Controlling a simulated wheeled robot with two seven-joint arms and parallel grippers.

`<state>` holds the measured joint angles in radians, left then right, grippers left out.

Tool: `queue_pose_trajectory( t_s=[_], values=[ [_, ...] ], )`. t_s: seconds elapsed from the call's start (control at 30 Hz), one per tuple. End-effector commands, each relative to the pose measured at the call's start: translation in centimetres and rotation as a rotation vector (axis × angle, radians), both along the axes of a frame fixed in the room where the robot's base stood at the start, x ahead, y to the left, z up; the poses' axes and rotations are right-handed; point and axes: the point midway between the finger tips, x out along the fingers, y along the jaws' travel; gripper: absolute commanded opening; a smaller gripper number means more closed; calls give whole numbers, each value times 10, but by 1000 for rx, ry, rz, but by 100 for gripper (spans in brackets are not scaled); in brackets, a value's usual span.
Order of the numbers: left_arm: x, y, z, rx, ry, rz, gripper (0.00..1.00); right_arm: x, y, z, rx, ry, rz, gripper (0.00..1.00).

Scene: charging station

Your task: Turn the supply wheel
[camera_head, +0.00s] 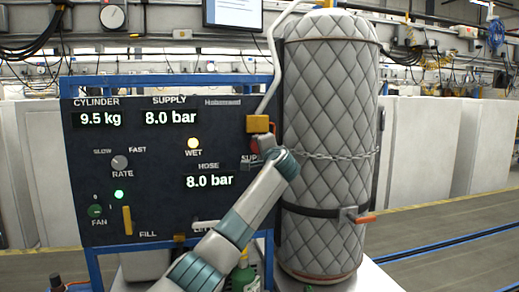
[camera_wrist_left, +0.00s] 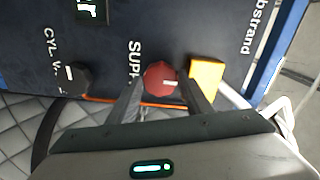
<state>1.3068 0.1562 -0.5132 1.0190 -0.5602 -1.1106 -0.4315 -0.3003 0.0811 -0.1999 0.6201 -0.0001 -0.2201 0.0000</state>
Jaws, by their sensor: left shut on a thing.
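The supply wheel (camera_wrist_left: 161,77) is a small round red knob with a pale mark, beside the "SUPPLY" lettering on the dark panel. My left gripper (camera_wrist_left: 160,88) has one finger on each side of it and is shut on it in the left wrist view. In the head view a bit of the red wheel (camera_head: 266,143) shows at the panel's right edge, mostly hidden by my left arm and gripper. The supply display (camera_head: 170,118) reads 8.0 bar. My right gripper is not in view.
A yellow block (camera_wrist_left: 206,76) sits close beside one finger. A black cylinder-valve knob (camera_wrist_left: 73,78) is on the panel's other side. A quilted grey cylinder (camera_head: 330,130) with chain and strap stands right of the panel (camera_head: 95,160). The hose display (camera_head: 208,181) reads 8.0 bar.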

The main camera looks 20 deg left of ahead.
Motion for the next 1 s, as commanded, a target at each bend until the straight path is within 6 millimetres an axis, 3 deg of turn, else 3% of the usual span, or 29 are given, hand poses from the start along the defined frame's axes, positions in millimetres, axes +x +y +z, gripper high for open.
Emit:
queue_pose_trajectory(
  t_s=[0.3, 0.33, 0.4, 1.0],
  values=[
    [0, -1, -3, 5, 6, 0, 23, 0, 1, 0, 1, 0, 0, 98],
    [0, -1, -3, 5, 6, 0, 50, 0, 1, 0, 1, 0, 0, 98],
    [0, -1, -2, 4, 5, 0, 64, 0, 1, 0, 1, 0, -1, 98],
    [-10, -8, -2, 2, 0, -2, 64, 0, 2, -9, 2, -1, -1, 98]
  ],
)
